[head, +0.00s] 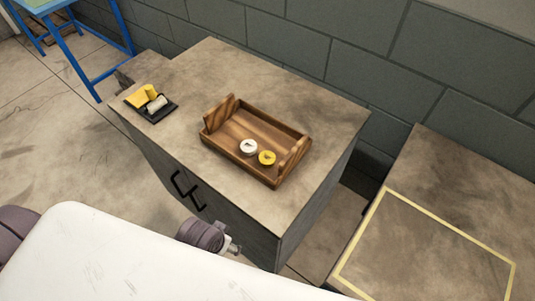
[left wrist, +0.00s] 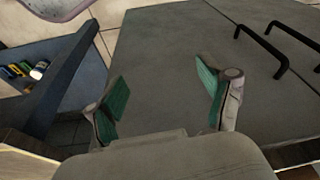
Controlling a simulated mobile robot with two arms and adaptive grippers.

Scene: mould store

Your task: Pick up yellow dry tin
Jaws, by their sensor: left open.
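A small round yellow tin (head: 267,158) sits in a wooden tray (head: 232,154) on top of a grey cabinet, near the tray's right end in the head view. A similar white tin (head: 249,147) sits close beside it on the left. My left gripper (left wrist: 163,95) is open in the left wrist view, with nothing between its green-padded fingers. It faces the grey cabinet front with black handles, away from the tins. In the head view only part of an arm of mine shows at the cabinet's front; its fingertips are not clear. My right gripper is not in view.
A black holder (head: 163,113) with a yellow piece and a pale roll stands at the cabinet's left end. The cabinet top (head: 210,68) around the tray is clear. A lower surface with a yellow outline (head: 425,250) is at right. A block wall stands behind.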

